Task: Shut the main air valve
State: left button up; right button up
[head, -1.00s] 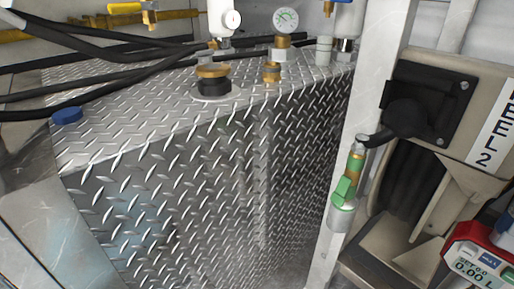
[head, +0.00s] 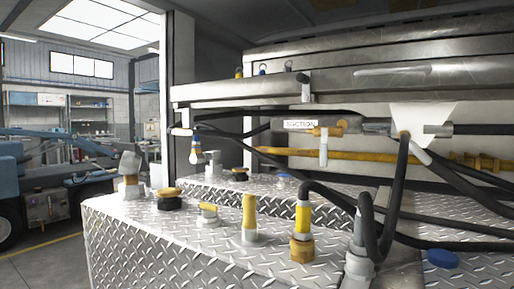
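No part is labelled as the main air valve in the head view, so I cannot tell which it is. A brass-yellow valve (head: 325,132) sits on a grey horizontal pipe, right of a white label reading "SUCTION" (head: 299,124). A small fitting with yellow and blue parts (head: 195,148) hangs at the left end of the pipework. A low fitting with a yellow top (head: 208,211) stands on the tread-plate tank top. Neither my left nor my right gripper is in view.
The diamond-plate tank (head: 150,240) fills the foreground, with upright yellow fittings (head: 249,217) and black hoses (head: 395,200) across its right side. A blue cap (head: 441,258) lies at lower right. Open workshop floor (head: 45,262) and a blue vehicle (head: 30,165) are at left.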

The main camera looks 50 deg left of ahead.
aim_at(186, 133)
jog(key=u, duration=2)
jog(key=i+j+z, duration=0.3)
jog(key=i+j, duration=0.2)
jog(key=i+j+z, duration=0.25)
jog(key=i+j, duration=0.35)
